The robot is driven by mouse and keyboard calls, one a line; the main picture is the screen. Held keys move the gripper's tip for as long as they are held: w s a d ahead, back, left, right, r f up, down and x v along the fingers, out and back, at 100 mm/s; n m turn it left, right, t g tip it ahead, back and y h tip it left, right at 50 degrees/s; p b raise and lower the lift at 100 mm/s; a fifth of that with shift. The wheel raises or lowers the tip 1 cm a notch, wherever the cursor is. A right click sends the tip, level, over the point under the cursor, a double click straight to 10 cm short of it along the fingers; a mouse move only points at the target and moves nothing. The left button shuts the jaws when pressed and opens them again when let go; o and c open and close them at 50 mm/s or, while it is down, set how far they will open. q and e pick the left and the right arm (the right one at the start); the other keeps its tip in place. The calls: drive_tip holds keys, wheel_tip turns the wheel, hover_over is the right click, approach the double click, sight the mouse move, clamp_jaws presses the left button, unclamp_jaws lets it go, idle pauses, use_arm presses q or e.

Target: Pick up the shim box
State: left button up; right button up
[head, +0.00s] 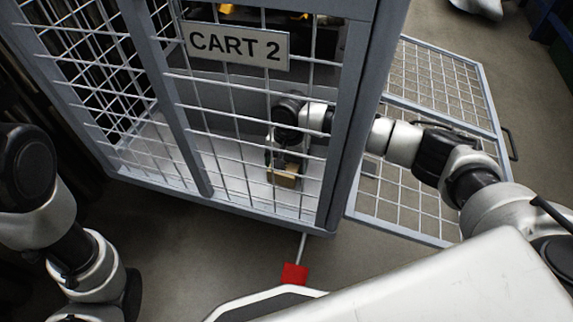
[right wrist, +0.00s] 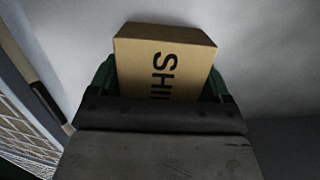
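The shim box (head: 284,176) is a small tan cardboard box low inside the cart, seen through the wire mesh in the head view. In the right wrist view the shim box (right wrist: 165,62) shows dark letters "SHI"; the rest of its label is hidden by my gripper. My right gripper (head: 287,160) reaches down to it inside the cart. Its green fingers (right wrist: 104,76) lie close along both sides of the box, with no clear gap. Whether the box is off the cart floor I cannot tell. My left arm is at the left; its gripper is not in view.
The grey mesh cart (head: 345,120) carries a "CART 2" sign (head: 237,45). Its mesh door (head: 438,90) stands open to the right, and my right arm passes beside the cart's corner post. A red tag (head: 294,274) is near the cart's base. Floor is clear in front.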

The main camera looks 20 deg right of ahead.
drive_tip(key=c, duration=0.6)
